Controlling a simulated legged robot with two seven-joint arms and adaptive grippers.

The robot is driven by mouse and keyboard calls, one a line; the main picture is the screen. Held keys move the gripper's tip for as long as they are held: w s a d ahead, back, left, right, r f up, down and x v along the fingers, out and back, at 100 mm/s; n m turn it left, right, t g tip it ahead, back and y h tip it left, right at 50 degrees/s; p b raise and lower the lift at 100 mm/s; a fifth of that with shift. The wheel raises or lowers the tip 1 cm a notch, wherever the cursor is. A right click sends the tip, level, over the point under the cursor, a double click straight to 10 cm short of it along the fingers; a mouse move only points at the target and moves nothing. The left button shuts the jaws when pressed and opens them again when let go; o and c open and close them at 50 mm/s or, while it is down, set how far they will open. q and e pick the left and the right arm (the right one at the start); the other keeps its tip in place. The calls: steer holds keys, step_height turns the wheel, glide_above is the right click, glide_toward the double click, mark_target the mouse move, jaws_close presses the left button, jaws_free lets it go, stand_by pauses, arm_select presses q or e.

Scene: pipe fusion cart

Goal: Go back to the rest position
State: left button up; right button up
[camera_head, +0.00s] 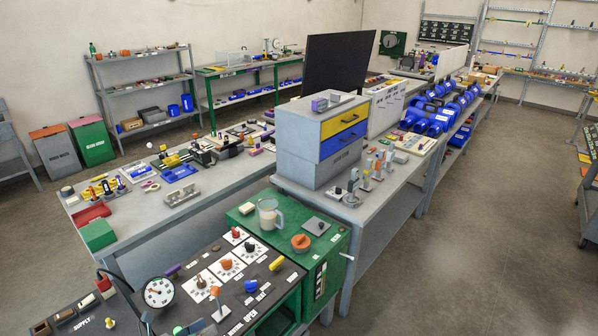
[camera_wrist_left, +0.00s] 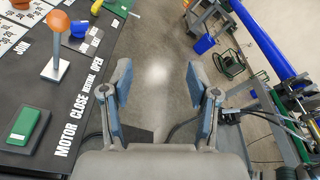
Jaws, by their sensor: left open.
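My left gripper (camera_wrist_left: 158,85) is open in the left wrist view, with bare floor between its two fingers and nothing held. It is beside the right edge of a dark control panel (camera_wrist_left: 95,75). My right gripper is in neither view.
A pressure gauge (camera_head: 158,292) stands at the panel's left. A green cart (camera_head: 325,245) with a clear jug (camera_head: 268,214) is behind the panel. A grey workbench (camera_head: 140,215) holds parts. The floor (camera_head: 480,230) at right is clear. A blue bin (camera_wrist_left: 205,43) stands beyond the gripper.

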arm_select(q)
steer(key=s+a+f+n+y, duration=0.1)
steer(key=s+f+n+y, duration=0.5)
steer(key=n, duration=0.9)
steer(key=s+a+f+n+y, duration=0.25)
steer(key=f+n+y, duration=0.6)
steer(key=n, duration=0.65)
steer(key=s+d+f+n+g+h, duration=0.25)
steer(key=s+d+f+g, duration=0.2)
steer(key=s, duration=0.35)
steer(key=s+d+f+n+g+h, duration=0.1)
steer(key=s+d+f+n+g, duration=0.3)
steer(key=s, duration=0.5)
steer(key=s+a+f+x, duration=0.1)
steer(key=s+x, duration=0.2)
steer(key=x, duration=0.8)
steer(key=s+x, duration=0.2)
steer(key=x, duration=0.9)
steer(key=s+a+f+g, duration=0.1)
steer(key=s+a+f, duration=0.2)
steer(key=s+f, duration=1.2)
step_height(320, 180, down, 3)
steer(key=shift+f, duration=0.1)
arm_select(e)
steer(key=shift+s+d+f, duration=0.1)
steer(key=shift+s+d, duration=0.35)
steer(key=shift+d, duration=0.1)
